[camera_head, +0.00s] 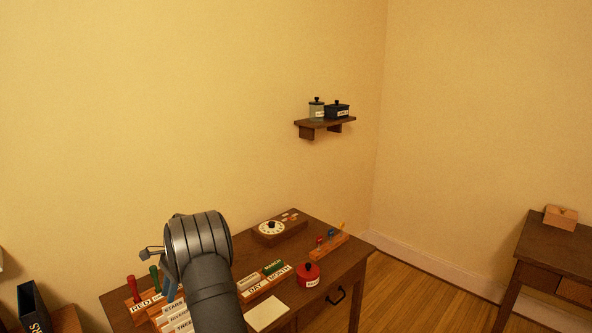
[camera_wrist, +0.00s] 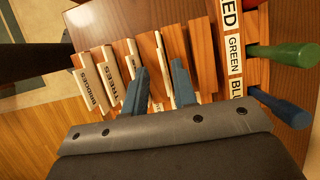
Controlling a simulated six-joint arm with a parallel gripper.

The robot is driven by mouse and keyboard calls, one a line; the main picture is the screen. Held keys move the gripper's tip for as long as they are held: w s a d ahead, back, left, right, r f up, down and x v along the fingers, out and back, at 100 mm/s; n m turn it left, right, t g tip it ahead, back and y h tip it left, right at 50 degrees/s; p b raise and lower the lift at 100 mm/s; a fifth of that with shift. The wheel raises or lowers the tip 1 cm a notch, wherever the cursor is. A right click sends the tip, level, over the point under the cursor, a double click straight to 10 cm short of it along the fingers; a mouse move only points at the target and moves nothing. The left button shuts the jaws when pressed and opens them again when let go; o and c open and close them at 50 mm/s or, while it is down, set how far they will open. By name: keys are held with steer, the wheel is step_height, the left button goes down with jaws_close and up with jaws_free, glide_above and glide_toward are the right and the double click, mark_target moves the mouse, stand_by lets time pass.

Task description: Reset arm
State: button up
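My gripper (camera_wrist: 160,72) shows in the wrist view with its two blue fingers apart and nothing clearly held between them. It is over the desk, above a wooden rack (camera_wrist: 205,72) of slots with labelled cards. Cards reading BRIDGES (camera_wrist: 91,86) and TREES (camera_wrist: 111,75) are left of the fingers.
A rack labelled RED, GREEN, BLUE (camera_wrist: 235,50) holds a green handle (camera_wrist: 280,54) and a blue handle (camera_wrist: 282,107) close right of the gripper. A dial box (camera_head: 270,231), a red pot (camera_head: 308,274) and a calendar block (camera_head: 265,281) stand on the desk. A wall shelf (camera_head: 325,122) holds two containers.

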steer(key=w+d+r+n, duration=0.25)
steer(key=d+r, duration=0.35)
steer(key=d, duration=0.3)
steer(key=s+d+n+h, duration=0.1)
steer(key=d+n+h, duration=0.4)
steer(key=d+n, duration=0.7)
steer(key=shift+s+d+g, duration=0.3)
steer(key=shift+s+d, duration=0.1)
steer(key=shift+d, duration=6.4)
steer(key=shift+n, duration=0.25)
